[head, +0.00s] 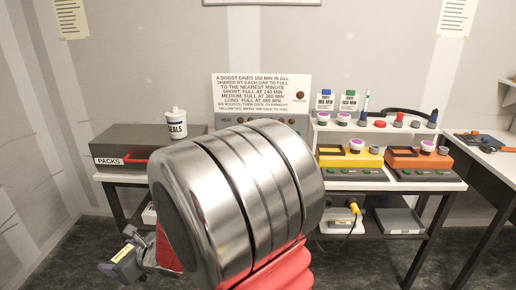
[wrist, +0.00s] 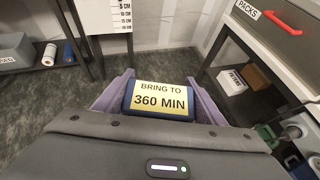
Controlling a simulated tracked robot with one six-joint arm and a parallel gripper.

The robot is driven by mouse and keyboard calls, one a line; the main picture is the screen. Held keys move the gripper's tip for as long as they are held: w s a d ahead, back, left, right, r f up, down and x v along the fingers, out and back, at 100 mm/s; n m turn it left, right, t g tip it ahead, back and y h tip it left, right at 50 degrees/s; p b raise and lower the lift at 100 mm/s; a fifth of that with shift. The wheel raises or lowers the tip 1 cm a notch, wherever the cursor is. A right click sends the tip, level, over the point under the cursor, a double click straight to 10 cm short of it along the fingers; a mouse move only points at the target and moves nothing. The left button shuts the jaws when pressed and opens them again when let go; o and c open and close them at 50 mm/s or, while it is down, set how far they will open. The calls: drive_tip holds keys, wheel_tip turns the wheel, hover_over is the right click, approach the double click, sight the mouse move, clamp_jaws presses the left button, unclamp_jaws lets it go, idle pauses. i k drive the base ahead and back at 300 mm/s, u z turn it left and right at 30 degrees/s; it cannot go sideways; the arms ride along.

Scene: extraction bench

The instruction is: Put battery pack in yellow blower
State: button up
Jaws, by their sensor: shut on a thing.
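My gripper (wrist: 160,112) is shut on a dark blue battery pack (wrist: 161,114), with its purple-grey fingers on both sides. The pack's yellow label reads "BRING TO 360 MIN". In the head view, the pack (head: 121,264) shows at the lower left, well below the bench top and away from the blower. The yellow blower (head: 364,160) sits on the bench at the right, with a dark rectangular opening and a white and purple round part on top. My arm's large metal links hide the middle of the head view.
An orange blower (head: 417,161) stands right of the yellow one. Behind them a shelf holds small coloured items. A grey PACKS box (head: 120,146) with a red handle and a SEALS tub (head: 176,124) stand at the left. A corded yellow tool (head: 354,209) is on the lower shelf.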

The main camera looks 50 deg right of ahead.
sight(330, 150)
drive_tip(key=u, duration=1.55)
drive_tip(key=i, duration=0.1)
drive_tip(key=z, duration=3.2)
drive_tip(key=i, duration=1)
drive_tip(key=u, duration=0.1)
